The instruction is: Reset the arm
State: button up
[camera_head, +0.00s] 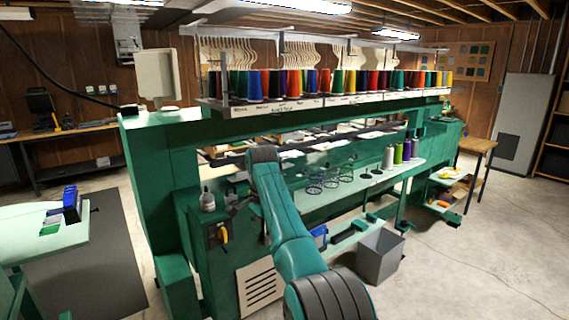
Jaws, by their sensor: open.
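My arm (286,225) is green with dark joint bands. It rises from the bottom middle and reaches forward to the front of a green thread machine (178,190). The arm's upper joint hides part of the wrist.
Several coloured thread spools (310,82) line the machine's top rack. Thread cones (398,153) stand on the right shelf. A grey bin (379,256) is on the floor, right of my arm. A pale green table (40,230) stands left. Floor at right is mostly clear.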

jog(key=s+d+f+n+t, duration=0.15)
jog(key=d+f, duration=0.25)
jog(key=f, duration=1.2)
jog(key=s+d+f+n+t, duration=0.1)
jog(key=s+d+f+t, duration=0.15)
jog(key=f, duration=1.25)
jog(key=s+d+f+n+t, duration=0.1)
jog(key=s+d+f, duration=0.2)
jog(key=s+f, duration=0.35)
jog(key=s+d+f+n+t+y, duration=0.1)
jog(key=s+d+f, duration=0.2)
jog(key=s+f, duration=0.3)
jog(key=s+d+f+n+t, duration=0.1)
jog(key=s+d+f, duration=0.3)
jog(key=s, duration=0.4)
jog(key=s+d+r+n+t, duration=0.1)
jog(key=s+d+r+t, duration=0.15)
jog(key=s, duration=1.05)
jog(key=s+d+r+n+t, duration=0.1)
jog(key=s+d+r, duration=0.2)
jog(key=s, duration=1)
jog(key=s+d+r+n+t, duration=0.1)
jog(key=s+r, duration=0.8)
jog(key=r, duration=0.3)
jog(key=s+d+r+n+t+h, duration=0.1)
jog(key=s+r+t, duration=0.1)
jog(key=s+r, duration=0.7)
notch_tip(320, 180, up, 4)
jog(key=shift+d+n, duration=0.3)
jog(key=shift+n, duration=0.05)
